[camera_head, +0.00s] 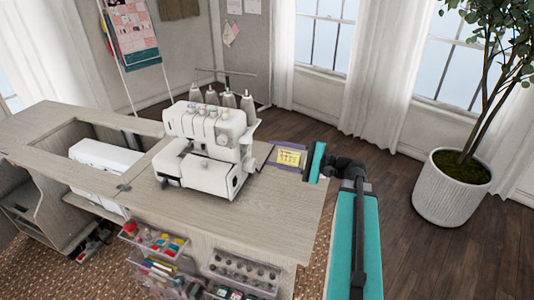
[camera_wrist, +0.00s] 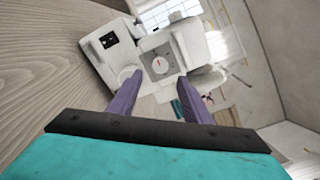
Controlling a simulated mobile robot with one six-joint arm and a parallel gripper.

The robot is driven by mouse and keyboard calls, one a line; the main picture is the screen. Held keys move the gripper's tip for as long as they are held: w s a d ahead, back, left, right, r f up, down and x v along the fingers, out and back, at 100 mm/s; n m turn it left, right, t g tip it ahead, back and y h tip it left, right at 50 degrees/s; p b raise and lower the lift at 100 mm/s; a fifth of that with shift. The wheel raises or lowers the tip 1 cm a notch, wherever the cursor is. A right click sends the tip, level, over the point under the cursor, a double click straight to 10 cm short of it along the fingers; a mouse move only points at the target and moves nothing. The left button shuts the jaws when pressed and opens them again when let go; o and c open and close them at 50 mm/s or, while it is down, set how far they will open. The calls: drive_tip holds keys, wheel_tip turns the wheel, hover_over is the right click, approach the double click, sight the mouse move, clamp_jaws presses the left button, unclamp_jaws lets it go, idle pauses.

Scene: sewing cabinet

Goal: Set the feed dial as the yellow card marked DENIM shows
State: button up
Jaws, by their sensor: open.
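The white sewing machine (camera_head: 208,150) stands on the cabinet top. In the wrist view, its side (camera_wrist: 187,42) shows a round white dial (camera_wrist: 158,65) with a red mark pointing roughly to the picture's top, on a grey plate. My gripper (camera_head: 273,157) is to the right of the machine with its purple fingers toward it. In the wrist view my gripper (camera_wrist: 160,77) is open and empty, and the dial appears between the fingertips, seemingly farther off.
The wooden cabinet top (camera_head: 262,212) is bare in front of the machine. Thread cones (camera_head: 228,98) stand behind it. A second white machine (camera_head: 100,157) sits in the left opening. Clear racks (camera_head: 240,272) hang on the front. A potted plant (camera_head: 450,190) stands right.

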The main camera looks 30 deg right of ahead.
drive_tip(key=v, duration=0.6)
drive_tip(key=shift+s, duration=0.2)
idle(0.4)
